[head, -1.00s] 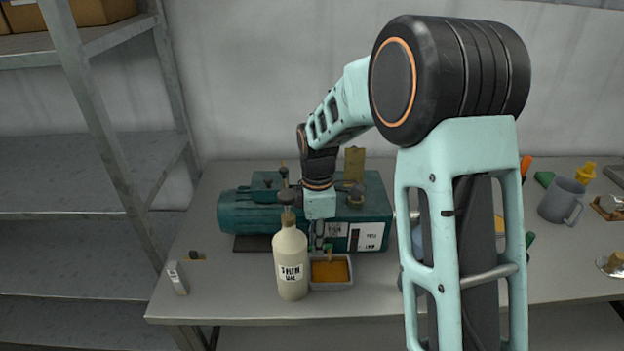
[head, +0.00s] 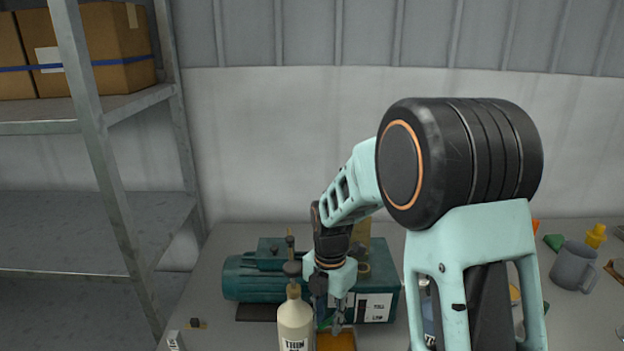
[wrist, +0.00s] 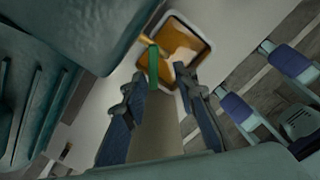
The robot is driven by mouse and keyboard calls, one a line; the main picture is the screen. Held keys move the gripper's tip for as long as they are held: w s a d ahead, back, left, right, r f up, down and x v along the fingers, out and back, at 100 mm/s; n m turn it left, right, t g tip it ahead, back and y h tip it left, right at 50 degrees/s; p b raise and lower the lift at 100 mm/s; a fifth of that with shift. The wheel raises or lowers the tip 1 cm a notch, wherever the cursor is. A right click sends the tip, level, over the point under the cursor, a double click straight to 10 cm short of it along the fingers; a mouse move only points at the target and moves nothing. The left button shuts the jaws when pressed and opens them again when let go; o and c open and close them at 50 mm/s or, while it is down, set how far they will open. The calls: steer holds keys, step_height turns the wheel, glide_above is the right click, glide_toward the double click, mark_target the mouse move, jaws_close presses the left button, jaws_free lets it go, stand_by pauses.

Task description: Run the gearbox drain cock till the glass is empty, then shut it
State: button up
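The gearbox (head: 268,287) is a dark green machine on the bench, with pale labels on its front. The drain cock's green handle (wrist: 153,68) and a brass-coloured spout (wrist: 156,42) show over the tray in the wrist view. My gripper (wrist: 163,80) is open, its two blue-grey fingers apart and pointing towards the cock; the handle stands just beyond the tips, with no clear contact. In the head view my gripper (head: 329,325) hangs in front of the gearbox. A tray (wrist: 210,48) holds amber oil (wrist: 172,38). I cannot make out the glass or its level, nor whether oil runs.
A cream bottle (head: 296,322) with a dark top stands close left of my gripper. A grey mug (head: 573,266) and a yellow funnel (head: 595,236) are at the right. A metal shelf (head: 120,200) with cardboard boxes (head: 105,45) stands at the left.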

steer(key=shift+s+d+n, duration=0.15)
steer(key=shift+d+n, duration=0.05)
steer(key=shift+n, duration=0.6)
step_height(320, 180, up, 11)
steer(key=w+a+r+m+t+y, duration=0.1)
steer(key=w+a+r+m+t, duration=0.1)
steer(key=w+r+m+t, duration=0.3)
steer(key=w+a+r+m+t+y+p, duration=0.1)
steer(key=w+r+m+t, duration=0.3)
steer(key=m, duration=1.7)
steer(key=shift+w+a+r+m+t, duration=0.4)
steer(key=shift+w+r, duration=1.05)
steer(key=shift+r, duration=2.9)
steer(key=shift+f+p, duration=0.1)
steer(key=shift+p, duration=0.2)
